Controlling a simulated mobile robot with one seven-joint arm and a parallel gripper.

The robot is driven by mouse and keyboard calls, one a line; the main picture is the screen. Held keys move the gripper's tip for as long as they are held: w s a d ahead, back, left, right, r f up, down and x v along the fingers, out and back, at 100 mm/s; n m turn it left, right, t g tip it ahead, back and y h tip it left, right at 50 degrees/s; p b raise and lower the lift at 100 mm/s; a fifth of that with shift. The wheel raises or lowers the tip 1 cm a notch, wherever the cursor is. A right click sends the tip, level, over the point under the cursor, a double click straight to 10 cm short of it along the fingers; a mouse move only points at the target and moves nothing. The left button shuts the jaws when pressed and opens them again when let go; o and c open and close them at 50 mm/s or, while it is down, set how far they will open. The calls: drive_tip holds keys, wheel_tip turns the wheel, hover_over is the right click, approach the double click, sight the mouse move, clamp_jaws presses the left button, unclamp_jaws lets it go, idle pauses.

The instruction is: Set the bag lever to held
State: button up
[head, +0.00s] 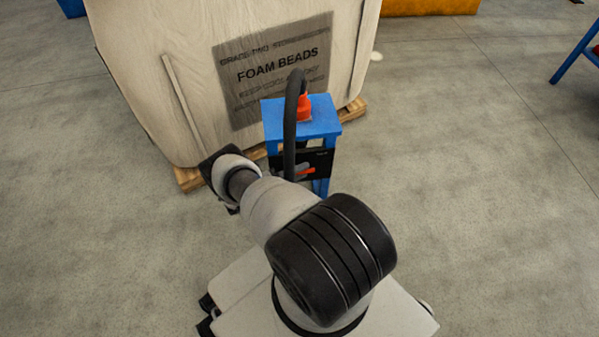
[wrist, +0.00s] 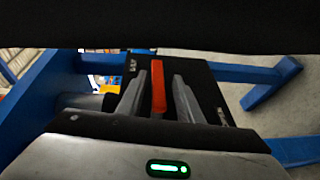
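The bag lever is an orange-red bar (wrist: 158,88) in front of a black panel (wrist: 192,75) in the wrist view. In the head view a small part of the lever (head: 308,171) shows low on the black panel (head: 318,160) of the blue stand. My gripper (wrist: 160,92) is open, with one grey finger on each side of the lever. Gaps show between the lever and the fingers, clearer on the right. In the head view my arm hides most of the gripper. The panel's small white lettering is too small to read surely.
The blue stand (head: 325,123) carries a red fitting (head: 304,108) and a thick black hose (head: 290,120). A large bag marked FOAM BEADS (head: 345,50) stands behind it on a wooden pallet (head: 188,179). Blue stand legs (wrist: 270,88) flank the panel.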

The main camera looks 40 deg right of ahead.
drive_tip(key=w+a+r, duration=0.2)
drive_tip(key=a, duration=1.5)
drive_tip(key=shift+w, duration=0.3)
drive_tip(key=shift+a, duration=0.1)
